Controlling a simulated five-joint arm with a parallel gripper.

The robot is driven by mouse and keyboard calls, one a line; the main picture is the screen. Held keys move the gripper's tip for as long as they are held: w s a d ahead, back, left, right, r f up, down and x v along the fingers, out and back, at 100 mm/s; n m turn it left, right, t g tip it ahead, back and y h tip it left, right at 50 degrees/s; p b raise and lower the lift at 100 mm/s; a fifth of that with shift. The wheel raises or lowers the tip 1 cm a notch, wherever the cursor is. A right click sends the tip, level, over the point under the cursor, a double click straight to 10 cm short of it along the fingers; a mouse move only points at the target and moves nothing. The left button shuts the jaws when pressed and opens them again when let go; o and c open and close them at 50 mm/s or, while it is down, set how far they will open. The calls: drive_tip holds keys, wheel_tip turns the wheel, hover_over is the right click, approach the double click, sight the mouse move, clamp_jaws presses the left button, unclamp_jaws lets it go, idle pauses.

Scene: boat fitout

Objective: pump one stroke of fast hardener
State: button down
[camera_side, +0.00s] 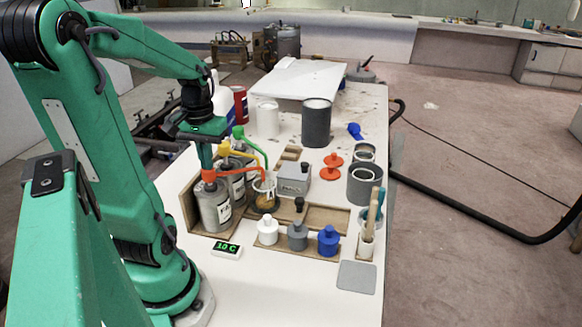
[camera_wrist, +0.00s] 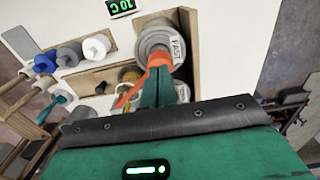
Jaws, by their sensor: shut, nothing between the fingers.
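The hardener can marked FAST (camera_side: 215,208) stands at the front of a wooden rack, with an orange-red pump head (camera_side: 209,175) and spout on top. In the wrist view its label reads FAST (camera_wrist: 178,48) and the orange head (camera_wrist: 160,59) lies just past my fingertips. My gripper (camera_side: 207,165) is shut and empty, pointing down directly above this head. Its tips (camera_wrist: 158,72) look at or very near the head; I cannot tell if they touch. A cup (camera_side: 264,190) with amber contents stands by the spout ends. The far side of the head is hidden.
Yellow (camera_side: 224,148) and green (camera_side: 238,132) pump heads stand close behind. A display reading 10 C (camera_side: 227,249) lies in front. White, grey and blue bottles (camera_side: 328,240) stand right of it. A grey scale (camera_side: 293,178) sits behind the cup.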

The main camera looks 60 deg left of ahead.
drive_tip(key=shift+f, duration=0.45)
drive_tip(key=shift+r, duration=2.05)
drive_tip(key=shift+r, duration=0.1)
drive_tip(key=shift+r, duration=1.45)
drive_tip(key=w+d+m+t, duration=0.2)
drive_tip(key=d+m, duration=0.2)
drive_tip(key=d, duration=0.6)
drive_tip(key=w+d+m+t, duration=0.3)
drive_tip(key=d+m, duration=0.2)
drive_tip(key=d, duration=0.4)
drive_tip(key=shift+w+d+t, duration=0.2)
drive_tip(key=shift+d+t, duration=0.1)
drive_tip(key=shift+d, duration=0.1)
drive_tip(key=shift+r, duration=0.1)
idle(0.3)
